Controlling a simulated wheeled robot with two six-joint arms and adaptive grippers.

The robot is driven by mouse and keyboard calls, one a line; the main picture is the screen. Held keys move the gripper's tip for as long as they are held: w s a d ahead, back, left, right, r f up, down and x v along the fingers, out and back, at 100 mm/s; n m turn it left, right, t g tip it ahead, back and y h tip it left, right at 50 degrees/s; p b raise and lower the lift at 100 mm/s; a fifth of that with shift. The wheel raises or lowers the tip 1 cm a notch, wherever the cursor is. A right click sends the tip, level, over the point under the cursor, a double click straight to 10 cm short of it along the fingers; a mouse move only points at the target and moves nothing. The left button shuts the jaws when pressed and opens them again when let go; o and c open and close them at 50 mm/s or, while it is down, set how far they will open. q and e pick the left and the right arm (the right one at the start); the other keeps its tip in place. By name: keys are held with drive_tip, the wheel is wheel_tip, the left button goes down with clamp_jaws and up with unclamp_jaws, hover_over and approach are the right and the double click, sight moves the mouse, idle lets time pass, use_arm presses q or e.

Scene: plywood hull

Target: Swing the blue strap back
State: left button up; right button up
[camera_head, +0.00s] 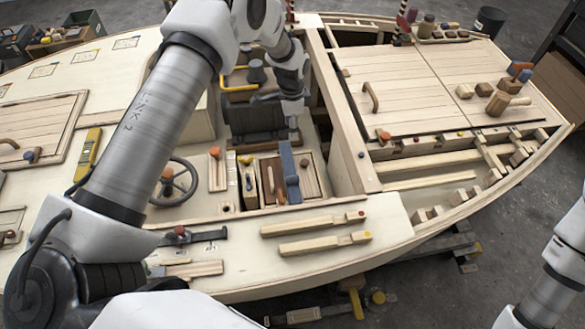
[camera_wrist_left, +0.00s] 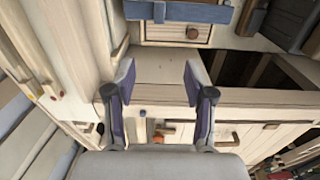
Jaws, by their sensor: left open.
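The blue strap (camera_head: 290,170) lies over a small wooden lid (camera_head: 308,178) in the cockpit, beside the dark engine block. In the left wrist view the strap (camera_wrist_left: 190,13) crosses the top of the picture, with a buckle-like patch at its left part. My left gripper (camera_head: 292,130) hangs just beyond the strap in the head view, its fingers small and partly hidden. In the left wrist view the gripper (camera_wrist_left: 158,82) is open, with nothing between its fingers and apart from the strap. My right gripper is out of view.
A dark engine block (camera_head: 256,118) stands left of my left gripper. A steering wheel (camera_head: 173,182) stands further left. A pale beam (camera_head: 345,120) runs along the cockpit's right side. Two wooden bars (camera_head: 312,223) lie on the near deck.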

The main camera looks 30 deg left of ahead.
use_arm(q)
wheel_tip(320, 180, down, 4)
drive_tip(key=s+b, duration=0.1)
drive_tip(key=b, duration=1.7)
hover_over(292, 178)
wheel_tip(292, 178, down, 14)
drive_tip(key=shift+w+r, duration=0.1)
drive_tip(key=shift+w+a+f+p, duration=0.1)
drive_tip(key=shift+f+p, duration=0.25)
wheel_tip(292, 178, down, 7)
drive_tip(key=shift+p, duration=0.35)
clamp_jaws()
